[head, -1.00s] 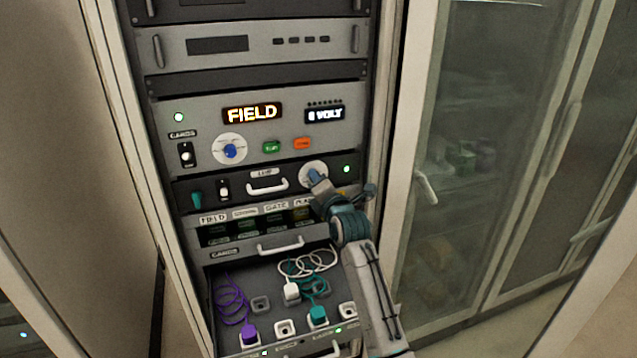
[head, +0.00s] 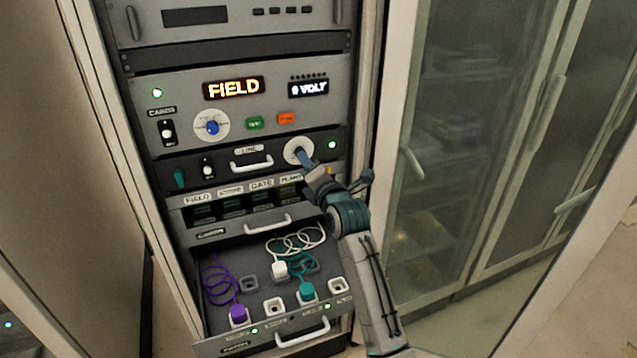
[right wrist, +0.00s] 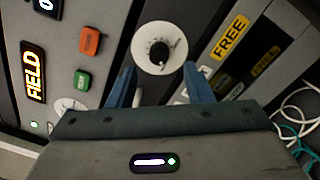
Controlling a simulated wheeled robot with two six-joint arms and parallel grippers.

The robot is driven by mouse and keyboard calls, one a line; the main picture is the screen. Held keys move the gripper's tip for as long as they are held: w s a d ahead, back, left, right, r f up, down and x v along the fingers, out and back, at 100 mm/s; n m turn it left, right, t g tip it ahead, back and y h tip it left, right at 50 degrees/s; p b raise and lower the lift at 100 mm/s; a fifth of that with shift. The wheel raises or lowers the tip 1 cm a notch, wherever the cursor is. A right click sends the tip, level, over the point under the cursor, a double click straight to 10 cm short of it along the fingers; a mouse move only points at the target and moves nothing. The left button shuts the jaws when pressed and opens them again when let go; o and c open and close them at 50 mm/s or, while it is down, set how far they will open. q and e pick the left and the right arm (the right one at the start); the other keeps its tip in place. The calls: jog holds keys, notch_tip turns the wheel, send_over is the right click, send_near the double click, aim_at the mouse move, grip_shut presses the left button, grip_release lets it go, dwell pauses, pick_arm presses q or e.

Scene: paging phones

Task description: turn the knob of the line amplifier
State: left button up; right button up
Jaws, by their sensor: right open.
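The line amplifier (head: 221,165) is the dark rack panel labelled LINE, with a white handle and a white round dial (head: 294,148) at its right. In the right wrist view the dial (right wrist: 148,38) carries a small black knob (right wrist: 158,52) at its centre. My right gripper (head: 303,157) reaches up to the dial in the head view and covers part of it and its knob. In the right wrist view my right gripper (right wrist: 160,76) is open, its blue fingers apart on either side below the knob, with nothing between them. My left gripper is not in view.
Above is a grey panel with a FIELD display (head: 233,88) and a blue knob (head: 212,127). Below are card slots and an open drawer (head: 215,342) with coiled cords and plugs. A glass-door cabinet (head: 470,150) stands to the right.

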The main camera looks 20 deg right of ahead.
jog(key=s+b, duration=0.1)
jog(key=s, duration=0.5)
jog(key=shift+d+f, duration=0.1)
jog(key=shift+f, duration=0.1)
